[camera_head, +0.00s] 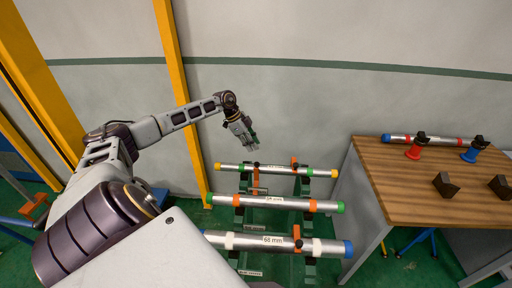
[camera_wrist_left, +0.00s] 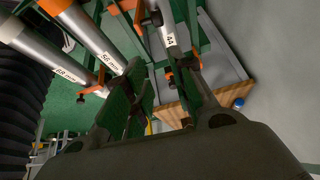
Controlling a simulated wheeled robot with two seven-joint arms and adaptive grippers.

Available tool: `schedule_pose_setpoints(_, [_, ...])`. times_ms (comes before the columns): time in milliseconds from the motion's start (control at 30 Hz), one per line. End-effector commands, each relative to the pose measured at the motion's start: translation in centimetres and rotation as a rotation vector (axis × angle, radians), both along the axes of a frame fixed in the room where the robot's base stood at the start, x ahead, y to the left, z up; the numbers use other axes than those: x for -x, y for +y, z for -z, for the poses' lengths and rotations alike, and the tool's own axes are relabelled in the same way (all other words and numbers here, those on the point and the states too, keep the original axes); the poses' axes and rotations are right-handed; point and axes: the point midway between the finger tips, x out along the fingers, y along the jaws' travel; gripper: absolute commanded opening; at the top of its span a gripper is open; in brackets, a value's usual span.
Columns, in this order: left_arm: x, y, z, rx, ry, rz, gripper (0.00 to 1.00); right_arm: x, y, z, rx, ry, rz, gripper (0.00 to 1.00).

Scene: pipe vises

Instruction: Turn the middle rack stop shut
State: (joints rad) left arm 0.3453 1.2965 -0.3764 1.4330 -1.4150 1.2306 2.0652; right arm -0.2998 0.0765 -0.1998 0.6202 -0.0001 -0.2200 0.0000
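A green rack (camera_head: 243,238) holds three silver pipes, one behind another. Another orange stop (camera_head: 294,161) is at the back pipe (camera_head: 280,170), and another (camera_head: 297,233) at the front pipe (camera_head: 265,241). My left gripper (camera_head: 253,147) hangs empty above and behind the rack. In the left wrist view its fingers (camera_wrist_left: 160,75) are apart. My right gripper is out of view.
A yellow post (camera_head: 180,85) rises behind, left of the rack. Air above the rack is clear.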

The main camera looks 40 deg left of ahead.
Motion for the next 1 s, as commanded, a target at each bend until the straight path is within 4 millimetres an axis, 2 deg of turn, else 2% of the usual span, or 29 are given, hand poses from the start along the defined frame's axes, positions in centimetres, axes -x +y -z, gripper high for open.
schedule_pose_setpoints(100, [1.1, 2.4, -0.8, -0.039, 0.058, -0.042, 0.25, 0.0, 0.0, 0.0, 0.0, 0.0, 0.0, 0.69])
schedule_pose_setpoints(233, [1.7, 3.4, -1.0, -0.055, 0.088, -0.062, 0.25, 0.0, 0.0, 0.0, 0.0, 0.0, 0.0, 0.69])
schedule_pose_setpoints(667, [1.7, 3.4, -0.9, -0.056, 0.089, -0.064, 0.25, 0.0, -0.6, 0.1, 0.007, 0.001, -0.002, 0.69])
schedule_pose_setpoints(1000, [1.4, 2.5, 0.5, -0.056, 0.09, -0.065, 0.25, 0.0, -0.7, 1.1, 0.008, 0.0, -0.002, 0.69])
